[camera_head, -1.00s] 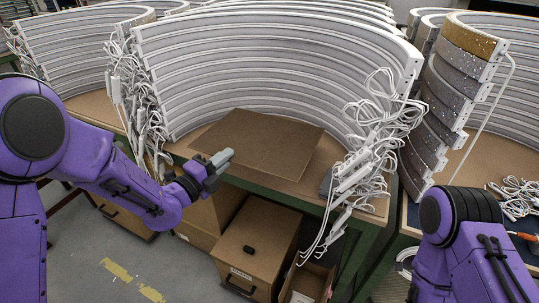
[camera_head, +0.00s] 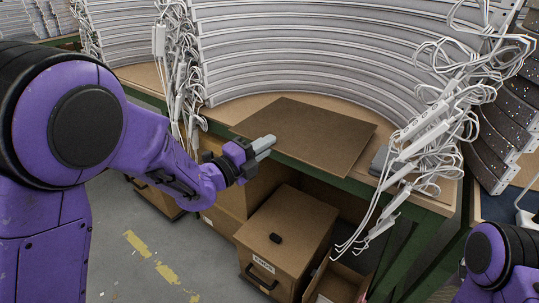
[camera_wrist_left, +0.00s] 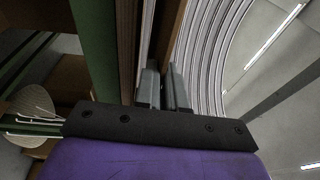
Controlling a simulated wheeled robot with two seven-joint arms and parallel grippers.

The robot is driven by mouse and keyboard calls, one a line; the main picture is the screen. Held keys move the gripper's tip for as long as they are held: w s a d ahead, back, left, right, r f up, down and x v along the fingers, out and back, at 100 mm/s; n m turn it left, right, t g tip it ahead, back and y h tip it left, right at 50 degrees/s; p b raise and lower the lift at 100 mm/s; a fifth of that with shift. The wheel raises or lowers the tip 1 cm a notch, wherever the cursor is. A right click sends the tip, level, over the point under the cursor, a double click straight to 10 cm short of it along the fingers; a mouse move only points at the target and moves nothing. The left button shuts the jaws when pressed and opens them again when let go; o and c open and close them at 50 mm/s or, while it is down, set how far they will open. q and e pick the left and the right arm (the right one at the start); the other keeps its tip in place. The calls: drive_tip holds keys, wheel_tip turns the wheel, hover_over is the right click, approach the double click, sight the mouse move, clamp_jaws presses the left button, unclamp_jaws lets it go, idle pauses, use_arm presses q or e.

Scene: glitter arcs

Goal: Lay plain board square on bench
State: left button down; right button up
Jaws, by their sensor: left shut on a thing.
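The plain board (camera_head: 318,132) is a flat brown sheet at the front of the wooden bench (camera_head: 418,196), inside the curve of the white arcs. In the left wrist view the fingers (camera_wrist_left: 163,88) stand either side of the board's thin brown edge (camera_wrist_left: 168,35). My right gripper is out of view.
White stacked arcs (camera_head: 310,60) stand behind the board. Tangled white cables and connectors (camera_head: 425,130) hang at the bench's right end, beside a small grey item (camera_head: 380,160). A brown drawer box (camera_head: 285,240) stands below on the floor.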

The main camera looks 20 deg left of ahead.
use_arm(q)
wheel_tip(320, 180, down, 3)
drive_tip(key=shift+r+b, duration=0.1)
drive_tip(key=shift+b, duration=0.35)
drive_tip(key=c, duration=1.2)
unclamp_jaws()
